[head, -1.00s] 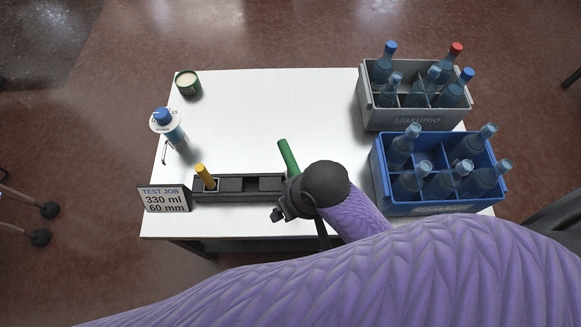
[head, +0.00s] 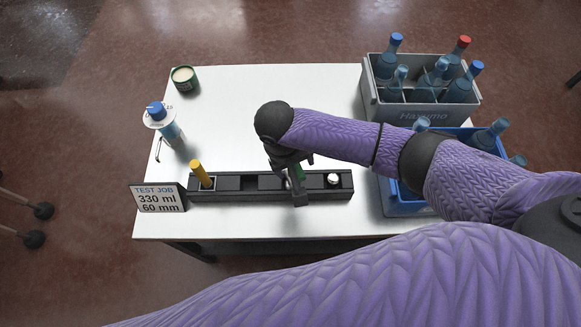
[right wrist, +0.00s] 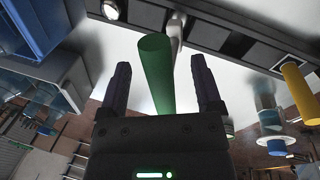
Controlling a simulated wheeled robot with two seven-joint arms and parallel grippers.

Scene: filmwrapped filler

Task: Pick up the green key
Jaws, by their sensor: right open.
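The green key (right wrist: 156,75) is a plain green rod. In the right wrist view it stands between my right gripper's two dark fingers (right wrist: 160,62), with a gap showing on each side. In the head view only a small piece of the green key (head: 301,172) shows beside my right gripper (head: 296,188), which hides the rest. The gripper is open and points down over the black slotted rack (head: 240,195). My left gripper is not in view.
A yellow rod (head: 201,174) stands in the rack's left end, and a silver knob (head: 333,180) at its right. A sign (head: 158,198), a blue-capped bottle (head: 163,122) and a green tin (head: 185,79) stand left. Grey (head: 420,114) and blue (head: 402,207) bottle crates stand right.

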